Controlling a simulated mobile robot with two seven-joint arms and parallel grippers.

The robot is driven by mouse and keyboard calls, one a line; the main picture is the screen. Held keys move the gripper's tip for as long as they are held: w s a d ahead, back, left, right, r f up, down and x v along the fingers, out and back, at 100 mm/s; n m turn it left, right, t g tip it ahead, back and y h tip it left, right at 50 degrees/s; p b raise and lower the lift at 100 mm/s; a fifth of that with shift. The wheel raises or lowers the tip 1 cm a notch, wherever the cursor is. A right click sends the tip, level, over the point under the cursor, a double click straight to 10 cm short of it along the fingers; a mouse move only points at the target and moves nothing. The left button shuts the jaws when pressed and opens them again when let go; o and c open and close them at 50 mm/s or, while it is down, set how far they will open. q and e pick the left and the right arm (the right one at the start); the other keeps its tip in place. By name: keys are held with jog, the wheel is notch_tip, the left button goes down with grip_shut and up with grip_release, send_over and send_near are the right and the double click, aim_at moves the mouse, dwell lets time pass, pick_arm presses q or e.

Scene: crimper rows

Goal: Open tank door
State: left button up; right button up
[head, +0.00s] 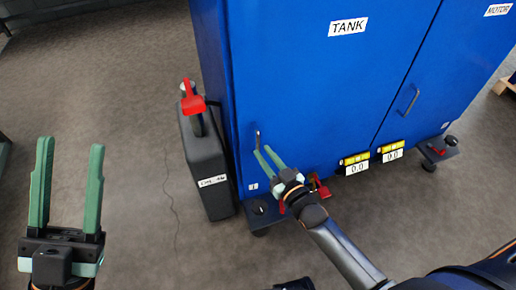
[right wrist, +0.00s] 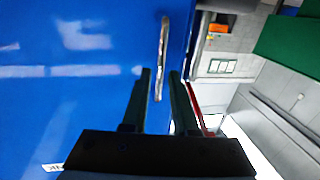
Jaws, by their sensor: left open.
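The blue tank door (head: 300,80), under a white TANK label (head: 348,26), looks shut in the head view. Its slim upright handle (head: 257,139) is near the door's left edge. My right gripper (head: 262,151) is at the lower end of this handle with its fingers apart. In the right wrist view, the handle (right wrist: 163,45) runs down between the two open fingertips (right wrist: 160,72); I cannot tell whether they touch it. My left gripper (head: 70,148) is open and empty, over the floor at the left, well away from the cabinet.
A dark grey case (head: 203,165) with a red-topped part (head: 193,100) stands close against the cabinet's left side. A second door (head: 440,70), labelled MOTOR, adjoins on the right. Yellow gauges (head: 355,162) sit along the bottom edge. The floor (head: 110,90) at left is clear.

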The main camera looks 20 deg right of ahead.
aim_at(259, 148)
jog(key=shift+b+x, duration=0.45)
jog(key=shift+x, duration=1.6)
grip_shut()
